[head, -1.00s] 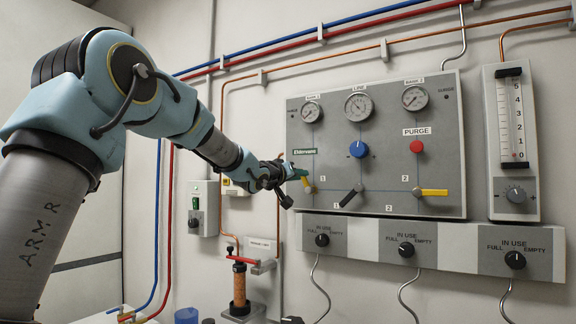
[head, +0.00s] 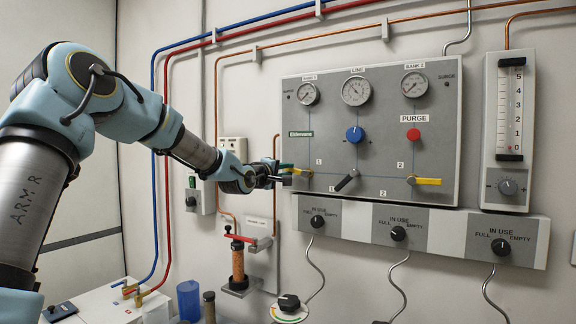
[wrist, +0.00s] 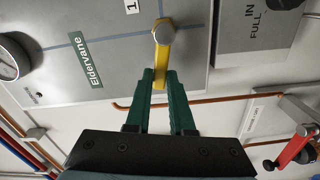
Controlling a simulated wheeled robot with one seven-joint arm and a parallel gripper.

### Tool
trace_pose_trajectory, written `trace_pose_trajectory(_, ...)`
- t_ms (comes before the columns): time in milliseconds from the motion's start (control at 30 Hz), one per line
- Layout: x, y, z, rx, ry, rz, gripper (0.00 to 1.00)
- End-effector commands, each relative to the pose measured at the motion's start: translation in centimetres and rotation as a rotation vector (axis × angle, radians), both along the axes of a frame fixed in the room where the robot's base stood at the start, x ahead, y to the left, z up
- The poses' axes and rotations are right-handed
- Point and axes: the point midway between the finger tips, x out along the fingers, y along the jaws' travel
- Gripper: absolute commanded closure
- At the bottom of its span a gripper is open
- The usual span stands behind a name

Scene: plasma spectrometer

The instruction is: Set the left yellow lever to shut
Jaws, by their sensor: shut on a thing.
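The left yellow lever (head: 300,171) is on the grey valve panel (head: 440,135), below the green Eldervane label (head: 301,134). It lies about level, pointing left from its pivot. In the wrist view the yellow lever (wrist: 163,53) runs from its round pivot down between the green fingertips. My gripper (head: 287,171) reaches in from the left, with its fingers (wrist: 160,80) shut on the free end of the lever. In the head view the fingers hide part of that end.
A dark lever (head: 346,181) and another yellow lever (head: 426,181) sit to the right on the panel. A blue knob (head: 354,134) and red purge button (head: 413,134) are above. An orange column (head: 238,264) stands below my gripper.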

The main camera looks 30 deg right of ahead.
Motion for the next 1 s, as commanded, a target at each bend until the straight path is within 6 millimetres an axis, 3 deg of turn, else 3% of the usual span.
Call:
trace_pose_trajectory(400,0.19,0.13,-1.04,-0.097,0.175,0.002,1.0)
trace_pose_trajectory(967,0.16,0.09,-1.22,-0.112,0.203,0.001,1.0)
trace_pose_trajectory(1000,0.16,0.09,-1.22,-0.112,0.203,0.001,0.78)
